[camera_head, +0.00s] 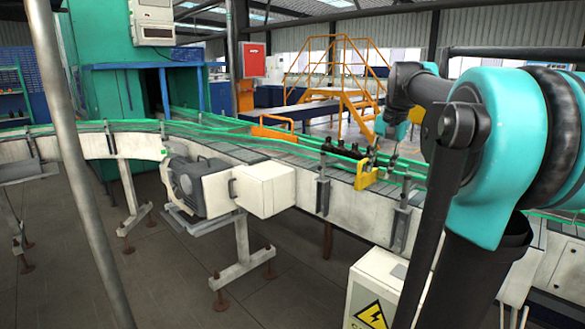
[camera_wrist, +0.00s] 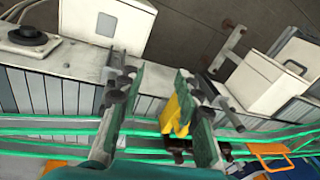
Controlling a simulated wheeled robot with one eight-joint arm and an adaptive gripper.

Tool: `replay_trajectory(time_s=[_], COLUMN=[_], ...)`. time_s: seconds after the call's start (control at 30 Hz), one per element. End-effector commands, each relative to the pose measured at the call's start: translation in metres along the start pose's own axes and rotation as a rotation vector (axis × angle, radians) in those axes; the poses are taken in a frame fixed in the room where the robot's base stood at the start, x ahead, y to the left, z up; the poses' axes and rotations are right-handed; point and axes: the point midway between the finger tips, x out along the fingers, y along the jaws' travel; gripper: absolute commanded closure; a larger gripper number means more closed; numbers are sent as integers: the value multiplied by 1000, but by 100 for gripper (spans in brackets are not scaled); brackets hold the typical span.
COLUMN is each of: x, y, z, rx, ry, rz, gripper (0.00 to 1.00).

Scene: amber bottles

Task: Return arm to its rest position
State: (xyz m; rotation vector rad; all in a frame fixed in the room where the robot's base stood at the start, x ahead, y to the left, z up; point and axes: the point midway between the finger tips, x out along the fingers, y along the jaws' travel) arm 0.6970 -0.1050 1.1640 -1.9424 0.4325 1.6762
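My gripper (camera_head: 381,160) hangs over the conveyor (camera_head: 292,154), on the right side of the head view. In the wrist view my gripper (camera_wrist: 158,82) shows two fingers spread wide apart, with nothing held between them. A yellow bracket (camera_head: 365,176) is on the conveyor's near side, just below and left of my gripper. The bracket (camera_wrist: 178,115) also shows beyond the gap between the fingers, closer to the right one. Dark bottle-like shapes (camera_head: 342,155) lie behind the bracket on the belt; their details are too small to tell.
Green guide rails (camera_head: 240,131) run along the conveyor. A grey motor (camera_head: 198,186) and a white box (camera_head: 264,189) are on its near side. A white cabinet with a warning sign (camera_head: 372,290) stands below my arm. Orange stairs (camera_head: 345,85) stand behind. A grey post crosses the left.

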Motion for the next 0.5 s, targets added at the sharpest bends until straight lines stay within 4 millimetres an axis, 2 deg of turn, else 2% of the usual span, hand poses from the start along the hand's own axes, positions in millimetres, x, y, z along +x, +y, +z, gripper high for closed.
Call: replay_trajectory(time_s=[0.17, 0.27, 0.5], x=[62, 108, 211], y=[10, 20, 61], z=[28, 54, 134], rx=[-109, -194, -405], ry=[36, 65, 137], rz=[3, 7, 17], gripper=[66, 66, 66])
